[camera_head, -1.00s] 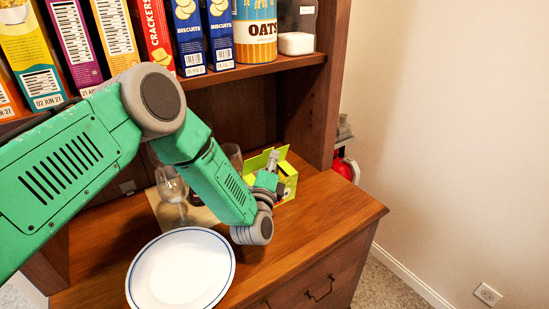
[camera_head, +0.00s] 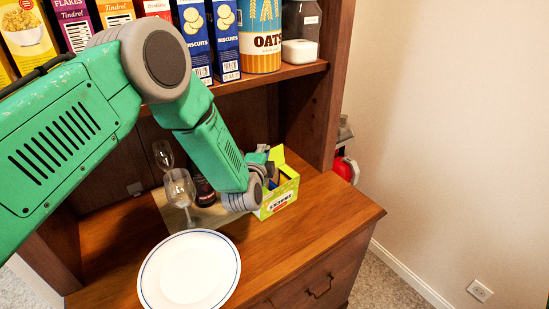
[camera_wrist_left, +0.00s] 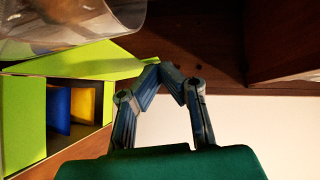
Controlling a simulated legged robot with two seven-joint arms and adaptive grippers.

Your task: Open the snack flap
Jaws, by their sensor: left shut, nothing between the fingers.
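The lime-green snack box (camera_head: 283,193) stands on the counter at the back right. One green flap (camera_head: 277,155) sticks up at its back. In the wrist view the box is at the left, with blue and yellow packets (camera_wrist_left: 83,103) inside. One flap (camera_wrist_left: 25,125) stands at the near left; a long flap (camera_wrist_left: 85,60) stretches along the top towards my fingers. My left gripper (camera_wrist_left: 160,72) is shut and empty, its tips beside that flap's end; contact cannot be told. In the head view my left arm hides part of the box. My right gripper is out of view.
Wine glasses (camera_head: 180,188) and a dark bottle (camera_head: 204,190) stand left of the box. A white plate (camera_head: 190,270) lies in front. Cereal boxes and an oats canister (camera_head: 260,40) fill the shelf above. The counter's right front is clear.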

